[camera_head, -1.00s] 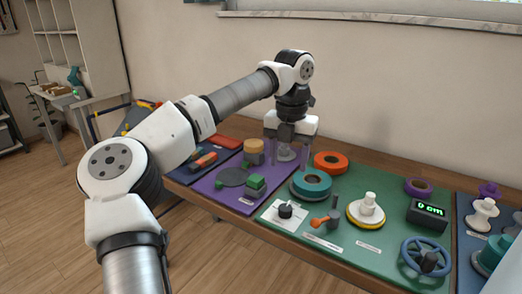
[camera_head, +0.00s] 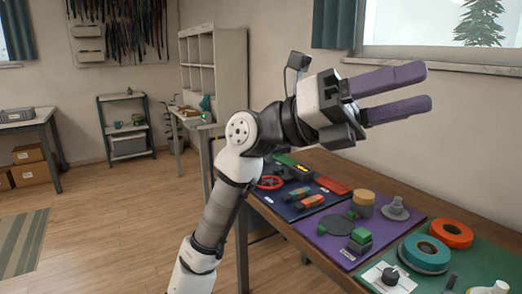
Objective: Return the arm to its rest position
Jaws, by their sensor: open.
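My gripper (camera_head: 428,90) is raised in the air above the workbench, with its two purple fingers pointing right and a gap between them. Nothing is between the fingers. My arm is bent upward from the bottom left of the picture, in front of the bench's left end. The gripper is well clear of the things on the bench, and no finger touches anything.
The bench has a purple mat (camera_head: 337,248) with green blocks (camera_head: 360,240) and a grey cone-shaped piece (camera_head: 396,209). Teal (camera_head: 427,250) and orange (camera_head: 452,233) rings lie to the right. A white shelf unit (camera_head: 230,75) stands behind.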

